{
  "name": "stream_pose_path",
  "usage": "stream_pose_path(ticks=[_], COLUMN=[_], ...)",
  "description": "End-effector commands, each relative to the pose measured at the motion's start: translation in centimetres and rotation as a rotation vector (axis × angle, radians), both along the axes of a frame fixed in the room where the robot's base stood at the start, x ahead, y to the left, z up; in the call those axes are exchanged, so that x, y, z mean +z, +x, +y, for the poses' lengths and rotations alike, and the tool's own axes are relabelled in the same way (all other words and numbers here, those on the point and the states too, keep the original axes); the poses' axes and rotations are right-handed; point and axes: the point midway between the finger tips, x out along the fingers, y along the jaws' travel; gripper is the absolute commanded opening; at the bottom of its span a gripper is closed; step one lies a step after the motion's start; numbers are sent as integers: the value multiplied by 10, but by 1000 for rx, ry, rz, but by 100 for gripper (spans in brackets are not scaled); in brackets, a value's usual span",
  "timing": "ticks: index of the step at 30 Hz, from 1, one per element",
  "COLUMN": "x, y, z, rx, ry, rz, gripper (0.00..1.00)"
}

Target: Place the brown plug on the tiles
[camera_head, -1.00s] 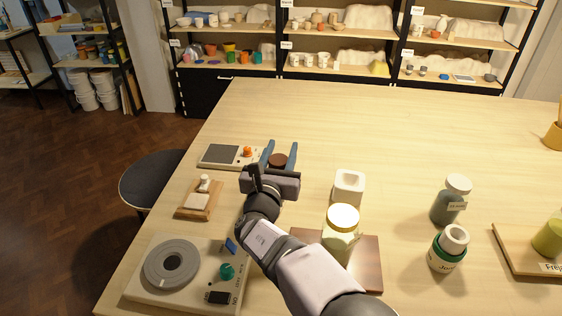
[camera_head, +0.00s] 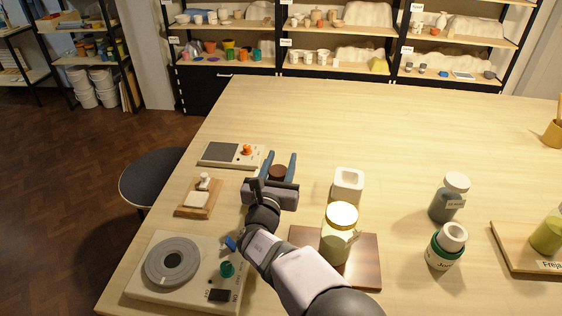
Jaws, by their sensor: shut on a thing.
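My gripper (camera_head: 279,160) has blue fingers and is shut on the brown plug (camera_head: 278,172), a dark round piece between the fingers. It is over the table, right of the small scale. I cannot tell how high the plug is above the tabletop. A brown, glossy flat square (camera_head: 366,272) lies to the front right, partly hidden by my arm, and may be the tiles.
A white square block with a hollow (camera_head: 348,185) stands right of my gripper. The scale (camera_head: 221,153) and a device with a grey disc (camera_head: 171,262) are on the left. Two bottles (camera_head: 449,198) (camera_head: 446,247) stand right. The far tabletop (camera_head: 390,120) is clear.

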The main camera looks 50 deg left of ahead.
Motion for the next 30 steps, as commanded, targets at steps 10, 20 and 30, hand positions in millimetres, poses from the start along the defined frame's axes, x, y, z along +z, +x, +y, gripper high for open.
stream_pose_path(ticks=[10,20,30], x=[0,2,1], y=[0,-5,-42], z=[0,-4,-35], rx=[0,1,2], ry=[0,-1,1], rz=[0,1,1], gripper=[56,56,56])
